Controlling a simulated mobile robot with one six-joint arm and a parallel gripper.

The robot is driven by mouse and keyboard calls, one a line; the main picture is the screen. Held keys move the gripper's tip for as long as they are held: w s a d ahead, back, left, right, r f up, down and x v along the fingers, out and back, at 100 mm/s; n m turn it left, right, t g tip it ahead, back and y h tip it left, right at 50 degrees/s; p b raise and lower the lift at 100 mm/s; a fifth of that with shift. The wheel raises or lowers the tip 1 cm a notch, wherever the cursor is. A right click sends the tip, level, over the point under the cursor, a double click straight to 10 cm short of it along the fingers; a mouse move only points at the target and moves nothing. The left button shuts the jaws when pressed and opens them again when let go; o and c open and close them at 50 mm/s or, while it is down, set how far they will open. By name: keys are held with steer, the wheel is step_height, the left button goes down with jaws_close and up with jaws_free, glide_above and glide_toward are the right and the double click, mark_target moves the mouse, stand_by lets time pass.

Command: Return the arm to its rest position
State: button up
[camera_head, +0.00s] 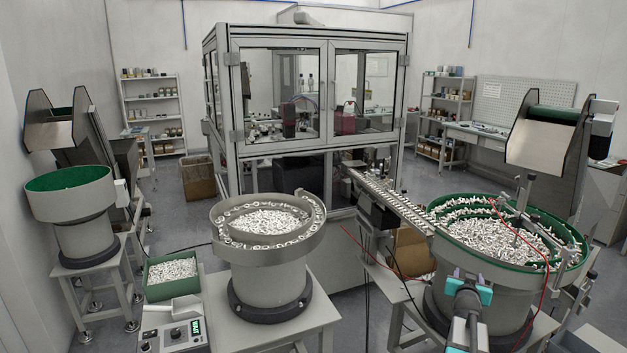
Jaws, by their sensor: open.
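My arm rises from the bottom edge, right of the middle, in front of the right-hand bowl feeder. My gripper (467,287) is at its upper end, a dark body with teal parts on both sides. It is open, and I see nothing held in it. The fingertips are small and hard to make out. In the picture it overlaps the front wall of the green-lined bowl feeder (477,262); I cannot tell how far apart they are.
A grey bowl feeder (268,292) full of small white parts stands on a table left of my arm. A green bin (172,270) and a control box (176,328) are further left. A linear track (388,197) runs to the glazed cabinet (315,95). Red and black cables hang nearby.

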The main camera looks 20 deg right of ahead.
steer(key=w+a+f+n+g+y+b, duration=0.1)
steer(key=w+a+f+n+y+b, duration=0.2)
steer(key=a+f, duration=1.35)
steer(key=w+a+f+n+g+y+b, duration=0.1)
steer(key=w+a+f+y, duration=0.25)
steer(key=a+f, duration=1.25)
steer(key=s+a+f+n+g+y+b, duration=0.4)
steer(key=s+a+f+g, duration=0.2)
steer(key=s+a+f, duration=1.65)
steer(key=s+a+r+n+g, duration=0.1)
steer(key=s+a+g, duration=0.2)
steer(key=s, duration=0.5)
steer(key=s+a+r+g, duration=0.1)
steer(key=s+a+g, duration=0.2)
steer(key=s, duration=0.6)
steer(key=shift+s+n+g+y, duration=0.2)
steer(key=shift+n+g+y, duration=0.2)
steer(key=shift+g, duration=0.5)
steer(key=shift+r, duration=0.1)
